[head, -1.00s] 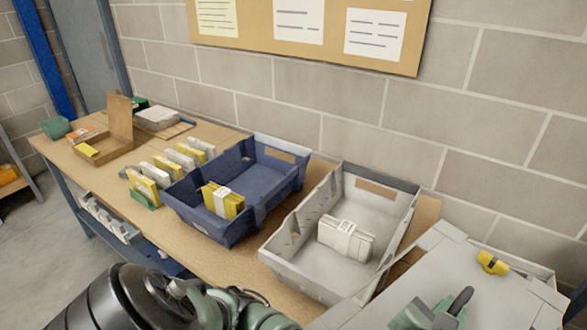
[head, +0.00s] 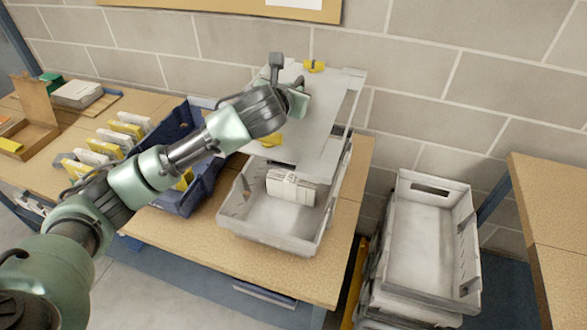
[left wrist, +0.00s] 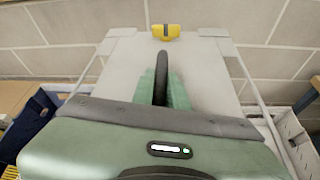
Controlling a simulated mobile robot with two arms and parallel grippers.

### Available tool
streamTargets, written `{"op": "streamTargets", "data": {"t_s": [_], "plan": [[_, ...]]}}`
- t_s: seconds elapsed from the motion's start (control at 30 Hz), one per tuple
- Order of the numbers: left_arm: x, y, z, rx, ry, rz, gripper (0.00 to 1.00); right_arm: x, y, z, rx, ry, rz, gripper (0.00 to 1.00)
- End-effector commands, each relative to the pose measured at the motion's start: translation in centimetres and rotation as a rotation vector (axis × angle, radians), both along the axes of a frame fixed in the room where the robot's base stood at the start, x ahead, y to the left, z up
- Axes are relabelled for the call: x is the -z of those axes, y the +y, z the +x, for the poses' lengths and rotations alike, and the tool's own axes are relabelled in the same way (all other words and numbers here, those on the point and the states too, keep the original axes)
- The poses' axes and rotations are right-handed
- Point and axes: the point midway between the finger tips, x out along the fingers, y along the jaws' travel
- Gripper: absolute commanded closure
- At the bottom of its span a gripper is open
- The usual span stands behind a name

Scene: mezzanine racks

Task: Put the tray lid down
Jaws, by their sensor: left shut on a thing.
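The tray lid (head: 325,125) is a flat light-grey panel with yellow latches (head: 313,66) and a dark handle. My left gripper (head: 297,95) is shut on that handle. The lid is over the rear part of the grey tray (head: 268,236); I cannot tell whether they touch. A white banded bundle (head: 291,187) in the tray shows in front of the lid's near edge. In the left wrist view the lid (left wrist: 207,75) spreads beneath the green fingers (left wrist: 161,82), with the handle between them. My right gripper is not in view.
A blue tray (head: 205,188) stands left of the grey one, partly behind my left arm. Card bundles (head: 122,130) and an open cardboard box (head: 40,110) are farther left. Stacked grey trays (head: 432,240) stand right of the bench. The brick wall is close behind.

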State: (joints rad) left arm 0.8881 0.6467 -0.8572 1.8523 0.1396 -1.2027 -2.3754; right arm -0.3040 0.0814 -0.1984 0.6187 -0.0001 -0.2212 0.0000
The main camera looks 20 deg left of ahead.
Motion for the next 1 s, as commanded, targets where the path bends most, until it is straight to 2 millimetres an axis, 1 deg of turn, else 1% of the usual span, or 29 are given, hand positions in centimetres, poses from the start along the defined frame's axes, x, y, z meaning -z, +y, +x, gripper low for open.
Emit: {"op": "streamTargets", "data": {"t_s": [0.07,0.4,0.5,0.6,0.83,1.0], "plan": [[1.2,0.1,0.0,-0.001,0.005,0.001,1.00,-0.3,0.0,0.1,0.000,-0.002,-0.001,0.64],[10.1,0.1,-0.1,-0.003,0.008,0.002,1.00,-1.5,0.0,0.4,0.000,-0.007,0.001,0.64],[12.4,0.1,0.0,-0.002,0.006,0.001,1.00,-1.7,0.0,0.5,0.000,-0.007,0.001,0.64],[14.1,0.1,-0.1,-0.001,0.004,0.002,1.00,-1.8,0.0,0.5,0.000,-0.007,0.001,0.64],[16.1,0.0,0.0,-0.001,0.002,0.001,1.00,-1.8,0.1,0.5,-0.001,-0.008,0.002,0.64],[18.7,0.1,0.0,-0.001,0.003,0.001,1.00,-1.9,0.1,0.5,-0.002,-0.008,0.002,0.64]]}}
